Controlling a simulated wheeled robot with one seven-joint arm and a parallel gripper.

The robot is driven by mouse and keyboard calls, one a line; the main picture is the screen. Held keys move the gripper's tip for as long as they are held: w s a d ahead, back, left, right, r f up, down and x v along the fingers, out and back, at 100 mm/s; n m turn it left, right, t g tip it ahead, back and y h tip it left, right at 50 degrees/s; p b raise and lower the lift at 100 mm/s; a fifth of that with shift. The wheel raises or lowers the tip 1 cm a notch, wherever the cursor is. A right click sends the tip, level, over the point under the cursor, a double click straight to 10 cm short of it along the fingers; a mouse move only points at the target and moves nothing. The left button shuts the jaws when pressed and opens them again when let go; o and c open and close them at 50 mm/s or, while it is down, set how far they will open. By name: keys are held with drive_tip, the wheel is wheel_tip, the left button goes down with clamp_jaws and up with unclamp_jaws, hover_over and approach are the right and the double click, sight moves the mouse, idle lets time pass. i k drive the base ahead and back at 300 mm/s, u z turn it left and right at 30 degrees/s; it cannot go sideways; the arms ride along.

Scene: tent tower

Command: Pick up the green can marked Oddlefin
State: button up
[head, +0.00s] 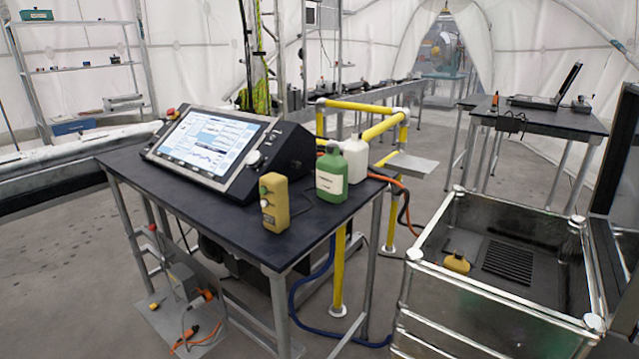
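A green can (331,174) with a pale label stands upright near the right edge of the dark table (130,163). The label's writing is too small to read. A white can (355,160) stands just behind it and to its right. A yellow handheld box (274,203) with knobs stands in front and to the left of the green can. My gripper is not in view.
A sloped console (215,145) with a lit screen fills the table's left and middle. Yellow rails (370,106) stand behind the cans. A metal-framed bin (480,310) stands at the lower right. A blue hose (325,328) and cables lie on the floor.

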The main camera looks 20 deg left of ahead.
sight(333, 170)
drive_tip(key=u, duration=0.05)
drive_tip(key=i, duration=1)
